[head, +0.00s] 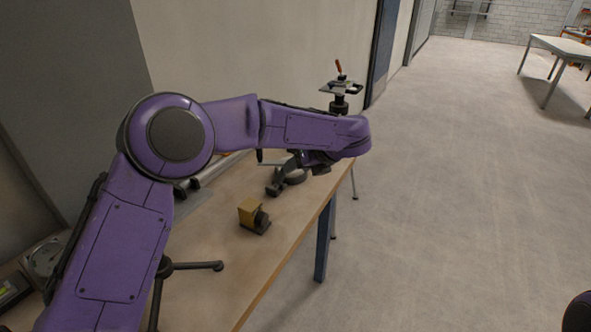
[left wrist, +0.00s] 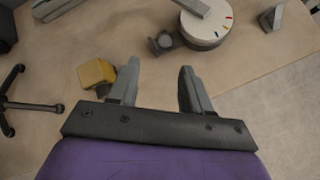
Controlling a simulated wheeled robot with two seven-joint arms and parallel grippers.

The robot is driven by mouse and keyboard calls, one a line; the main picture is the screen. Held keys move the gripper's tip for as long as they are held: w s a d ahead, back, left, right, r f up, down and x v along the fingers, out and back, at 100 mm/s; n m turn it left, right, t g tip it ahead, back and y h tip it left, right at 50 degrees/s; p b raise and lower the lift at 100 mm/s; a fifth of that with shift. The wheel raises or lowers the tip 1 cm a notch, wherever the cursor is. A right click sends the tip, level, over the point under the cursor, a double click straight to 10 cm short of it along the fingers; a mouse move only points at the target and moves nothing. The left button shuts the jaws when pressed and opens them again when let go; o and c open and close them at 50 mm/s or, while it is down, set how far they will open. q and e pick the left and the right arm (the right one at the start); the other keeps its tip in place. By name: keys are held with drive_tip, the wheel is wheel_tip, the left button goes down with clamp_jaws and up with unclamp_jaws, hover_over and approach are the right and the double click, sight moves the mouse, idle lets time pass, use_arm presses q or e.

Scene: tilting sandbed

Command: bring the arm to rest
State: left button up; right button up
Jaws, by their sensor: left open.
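My left arm comes in from the left in the head view, bends at a round joint and reaches right over the bench. Its hand end is at the right, and the fingers are mostly hidden under the arm. In the left wrist view my left gripper (left wrist: 157,78) is open, with its two grey fingers apart and nothing between them. The fingers point over the bench top (left wrist: 55,65). My right gripper does not show.
A yellow block with a dark part (head: 250,214) lies on the bench (head: 285,232). A white-faced dial (left wrist: 206,24) stands beyond my fingers. A black tripod-like stand (head: 190,267) is nearer. Open floor (head: 440,200) lies right of the bench; a table (head: 560,46) stands far off.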

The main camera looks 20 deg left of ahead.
sight(283, 175)
use_arm(q)
drive_tip(key=x, duration=0.5)
drive_tip(key=p+x, duration=0.1)
drive_tip(key=x, duration=0.4)
drive_tip(key=shift+w+a+p, duration=0.1)
drive_tip(key=shift+w+p, duration=0.2)
